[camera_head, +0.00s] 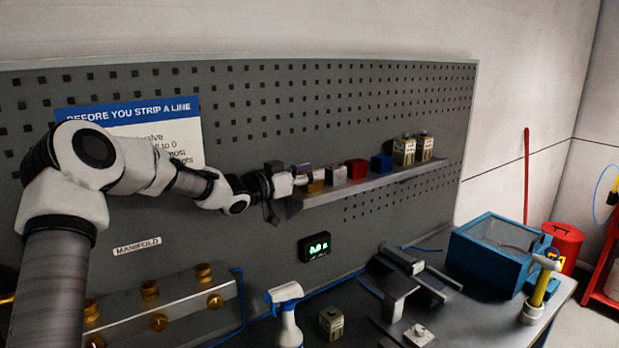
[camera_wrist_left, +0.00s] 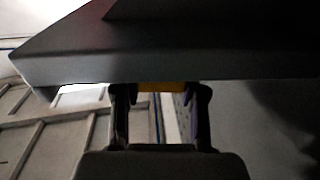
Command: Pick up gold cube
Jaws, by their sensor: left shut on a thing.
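The gold cube (camera_head: 316,187) is at the left part of the wall shelf (camera_head: 350,188), partly covered by my gripper. My left gripper (camera_head: 305,180) reaches it from the left and is shut on it. In the left wrist view, a strip of the gold cube (camera_wrist_left: 160,87) shows between the two fingers of my left gripper (camera_wrist_left: 160,95), just under the dark shelf edge (camera_wrist_left: 150,65). The rest of the cube is hidden there. I cannot tell whether it is clear of the shelf. My right gripper is not in view.
A grey cube (camera_head: 336,174), a red cube (camera_head: 356,168), a blue cube (camera_head: 381,163) and two tan cans (camera_head: 404,151) stand along the shelf to the right. A dark purple block (camera_head: 302,168) is close behind my gripper. A spray bottle (camera_head: 288,312) stands below.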

